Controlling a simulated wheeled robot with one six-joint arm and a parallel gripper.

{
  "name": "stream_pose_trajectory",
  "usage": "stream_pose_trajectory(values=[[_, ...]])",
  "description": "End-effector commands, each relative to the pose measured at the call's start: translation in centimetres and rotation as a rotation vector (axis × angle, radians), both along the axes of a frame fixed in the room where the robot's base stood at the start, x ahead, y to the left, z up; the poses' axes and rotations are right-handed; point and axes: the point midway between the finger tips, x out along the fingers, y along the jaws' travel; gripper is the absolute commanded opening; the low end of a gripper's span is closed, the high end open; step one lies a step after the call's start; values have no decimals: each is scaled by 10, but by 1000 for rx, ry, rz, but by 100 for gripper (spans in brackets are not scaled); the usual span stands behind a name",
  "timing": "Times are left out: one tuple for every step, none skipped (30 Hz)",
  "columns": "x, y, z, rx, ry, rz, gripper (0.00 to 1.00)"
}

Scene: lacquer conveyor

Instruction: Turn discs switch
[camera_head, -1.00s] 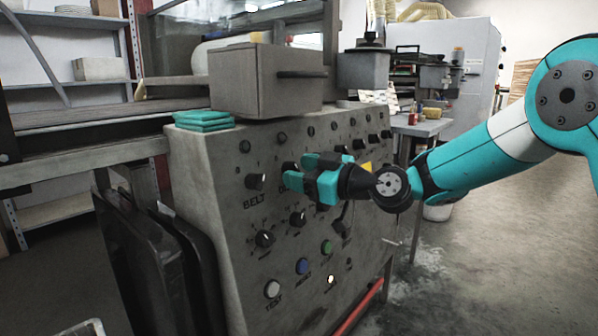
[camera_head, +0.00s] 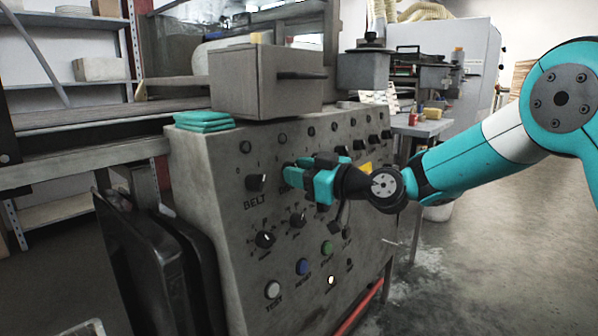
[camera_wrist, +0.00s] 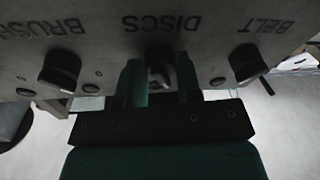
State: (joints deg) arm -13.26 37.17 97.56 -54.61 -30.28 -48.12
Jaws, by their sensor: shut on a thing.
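The discs switch (camera_wrist: 159,72) is a dark rotary knob beside the upside-down DISCS label in the wrist view, on the grey panel (camera_head: 215,195). My gripper (camera_wrist: 160,88) has its two teal fingers on either side of this knob and is shut on it. In the head view my gripper (camera_head: 300,177) reaches the panel's upper knob row from the right and hides the discs switch. The knob's exact angle is hard to make out in the shadow.
The belt knob (camera_wrist: 247,63) and brush knob (camera_wrist: 60,69) flank the discs switch closely. More knobs and buttons, including a blue button (camera_head: 302,267), sit lower on the panel. A grey box (camera_head: 240,85) and teal cloths (camera_head: 204,121) lie above.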

Motion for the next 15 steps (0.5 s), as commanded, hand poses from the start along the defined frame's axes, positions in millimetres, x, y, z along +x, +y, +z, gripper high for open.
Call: stream_pose_trajectory(values=[[-1, 0, 0, 13, 18, -4, 8], [-1, 0, 0, 24, 31, -6, 8], [-1, 0, 0, 38, 50, -11, 8], [-1, 0, 0, 50, 67, -13, 8], [-1, 0, 0, 63, 83, -18, 8], [-1, 0, 0, 83, 108, -24, 8], [-1, 0, 1, 98, 127, -28, 8], [-1, 0, 1, 113, 147, -33, 8], [-1, 0, 1, 135, 175, -40, 8], [-1, 0, 1, 152, 198, -45, 8], [-2, 1, 1, 168, 220, -50, 8], [-2, 1, 1, 192, 249, -57, 8], [-2, 1, 1, 210, 271, -62, 8], [-2, 1, 2, 227, 294, -66, 8], [-2, 1, 2, 249, 323, -73, 8]])
